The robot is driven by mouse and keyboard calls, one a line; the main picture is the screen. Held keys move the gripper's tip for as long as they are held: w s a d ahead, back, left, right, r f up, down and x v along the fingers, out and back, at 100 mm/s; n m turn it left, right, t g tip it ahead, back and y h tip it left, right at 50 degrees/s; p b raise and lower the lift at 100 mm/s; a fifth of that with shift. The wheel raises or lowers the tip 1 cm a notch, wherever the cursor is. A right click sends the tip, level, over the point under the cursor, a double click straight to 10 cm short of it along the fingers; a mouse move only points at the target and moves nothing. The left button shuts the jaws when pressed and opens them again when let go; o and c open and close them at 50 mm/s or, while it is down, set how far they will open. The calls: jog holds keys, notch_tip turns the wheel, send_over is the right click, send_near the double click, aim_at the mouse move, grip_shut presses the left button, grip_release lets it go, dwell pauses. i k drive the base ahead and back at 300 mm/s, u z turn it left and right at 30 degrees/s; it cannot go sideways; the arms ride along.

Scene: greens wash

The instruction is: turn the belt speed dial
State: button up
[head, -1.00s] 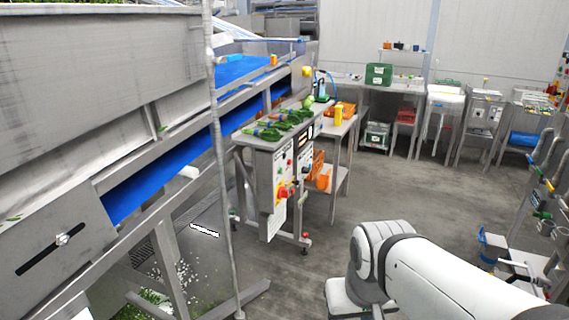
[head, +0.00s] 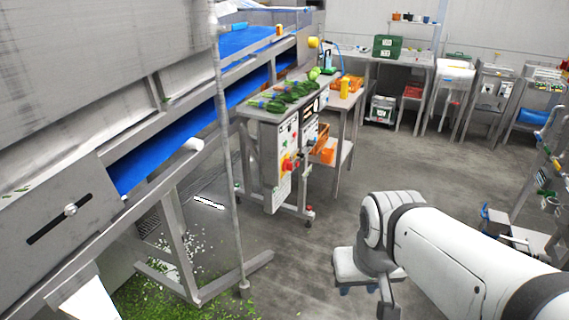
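A grey control cabinet (head: 268,165) stands under the front end of a small steel table. Its white panel face (head: 283,187) carries a red and yellow switch (head: 289,163) and several small controls. Which of these is the belt speed dial is too small to tell. My white arm (head: 440,250) reaches in from the lower right and bends down at its joint, to the right of the cabinet and apart from it. I cannot make out gripper fingers in this view.
Bunches of greens (head: 285,95) lie on the table above the cabinet. A blue conveyor belt (head: 170,155) slopes along the left, with a thin upright pole (head: 232,190) before it. Orange crates (head: 323,150) stand behind. Green scraps (head: 185,295) litter the floor; the middle floor is clear.

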aim_at(312, 143)
jog(key=z, duration=1.15)
jog(key=i, duration=1.75)
jog(key=u, duration=2.15)
jog(key=i, duration=0.45)
jog(key=u, duration=0.1)
jog(key=k, duration=0.45)
jog(key=z, duration=0.05)
